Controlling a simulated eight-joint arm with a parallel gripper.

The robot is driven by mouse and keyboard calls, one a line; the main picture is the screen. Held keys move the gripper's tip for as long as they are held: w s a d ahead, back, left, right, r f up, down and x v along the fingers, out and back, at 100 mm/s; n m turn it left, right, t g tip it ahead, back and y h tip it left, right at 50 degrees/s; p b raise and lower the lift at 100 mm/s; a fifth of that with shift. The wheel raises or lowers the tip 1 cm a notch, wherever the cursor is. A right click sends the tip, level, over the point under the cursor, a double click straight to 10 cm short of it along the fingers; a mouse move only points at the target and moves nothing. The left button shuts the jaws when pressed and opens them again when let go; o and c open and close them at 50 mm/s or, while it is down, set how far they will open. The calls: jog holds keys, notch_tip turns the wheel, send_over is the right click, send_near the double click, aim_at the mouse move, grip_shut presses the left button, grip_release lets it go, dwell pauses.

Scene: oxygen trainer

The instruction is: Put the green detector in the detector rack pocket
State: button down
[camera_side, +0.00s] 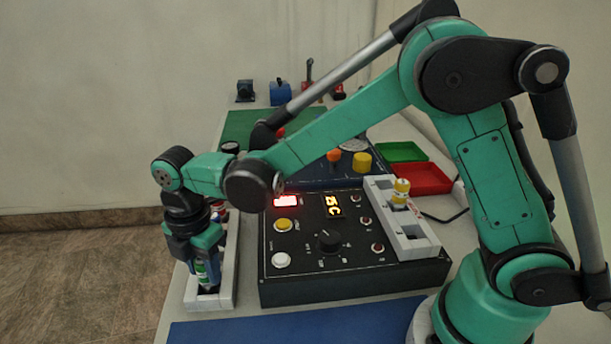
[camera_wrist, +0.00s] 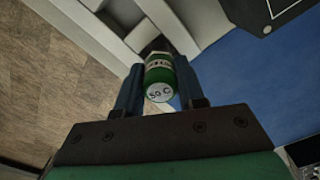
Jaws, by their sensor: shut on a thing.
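My gripper (camera_side: 203,272) points down at the left end of the bench and is shut on the green detector (camera_side: 201,268), a small cylinder with a pale band. In the wrist view, the green detector (camera_wrist: 158,68) sits between both fingers of my gripper (camera_wrist: 160,85), its white marked end facing the camera. A white rack (camera_side: 228,272) lies under and beside my gripper. A dark pocket shows just below the detector. I cannot tell whether the detector's lower end is inside it. A second white rack (camera_side: 421,247) on the control box holds a yellow detector (camera_side: 400,192).
The black control box (camera_side: 300,270) with buttons, a knob and a lit display stands right of the left rack. Red (camera_side: 424,180) and green (camera_side: 401,152) trays lie behind. A blue mat (camera_side: 300,331) covers the bench front. Floor is to the left.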

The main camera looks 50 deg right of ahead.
jog(key=shift+f, duration=0.25)
jog(key=shift+c, duration=2.2)
grip_release()
notch_tip(320, 180, up, 5)
jog(key=shift+r, duration=0.1)
jog(key=s+d+r+m+t, duration=0.2)
jog(key=s+d+m+t, duration=0.1)
jog(key=d+m, duration=0.4)
jog(key=s+d+r+m+t, duration=0.2)
jog(key=s+d+m+t, duration=0.2)
jog(key=m, duration=0.9)
jog(key=s+d, duration=0.1)
jog(key=d, duration=0.2)
jog(key=shift+s+d+m, duration=0.15)
jog(key=shift+s+m, duration=0.05)
jog(key=shift+m, duration=0.2)
